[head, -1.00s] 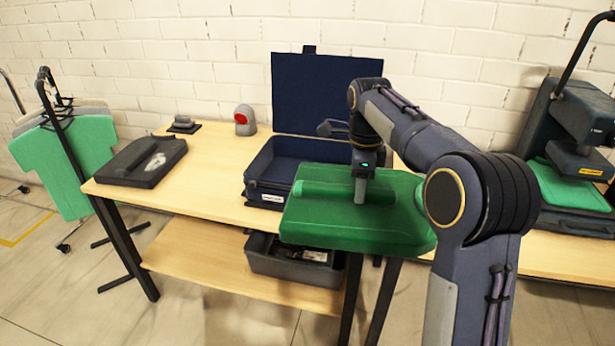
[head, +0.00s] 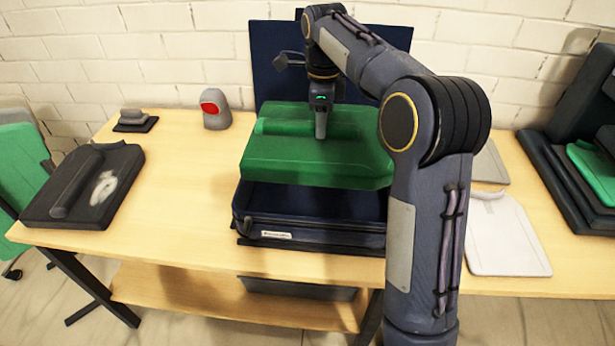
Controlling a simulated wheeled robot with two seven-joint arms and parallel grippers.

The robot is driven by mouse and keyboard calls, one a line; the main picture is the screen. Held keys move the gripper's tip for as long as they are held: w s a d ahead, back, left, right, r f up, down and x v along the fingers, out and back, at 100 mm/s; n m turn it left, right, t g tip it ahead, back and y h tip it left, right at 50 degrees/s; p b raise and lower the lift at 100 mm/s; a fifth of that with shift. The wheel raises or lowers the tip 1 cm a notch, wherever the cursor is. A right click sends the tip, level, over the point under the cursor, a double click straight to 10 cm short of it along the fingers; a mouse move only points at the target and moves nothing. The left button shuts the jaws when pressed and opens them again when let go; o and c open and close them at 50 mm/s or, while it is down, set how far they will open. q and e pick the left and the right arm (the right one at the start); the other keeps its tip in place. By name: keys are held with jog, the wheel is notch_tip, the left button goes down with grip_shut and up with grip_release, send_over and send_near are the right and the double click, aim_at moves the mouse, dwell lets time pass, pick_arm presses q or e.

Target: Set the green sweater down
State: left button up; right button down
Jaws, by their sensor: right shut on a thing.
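The folded green sweater (head: 290,163) hangs level from my right gripper (head: 321,128), above the open dark blue suitcase (head: 310,228). The gripper points down and is shut on the sweater's raised roll near its middle. A gap shows between the sweater's front edge and the suitcase's front rim. The sweater and my right arm hide most of the suitcase's inside and part of its raised lid (head: 272,60). My left gripper is not in the head view.
A dark folded garment (head: 85,188) lies at the table's left. A grey device with a red face (head: 214,108) and a small dark stand (head: 135,121) are at the back. Bare tabletop (head: 190,190) shows left of the suitcase.

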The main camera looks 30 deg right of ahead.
jog(key=shift+w+f+b, duration=0.1)
jog(key=shift+f+b, duration=0.7)
jog(key=shift+f, duration=8.05)
jog(key=c, duration=0.8)
grip_release()
jog(key=shift+f, duration=0.15)
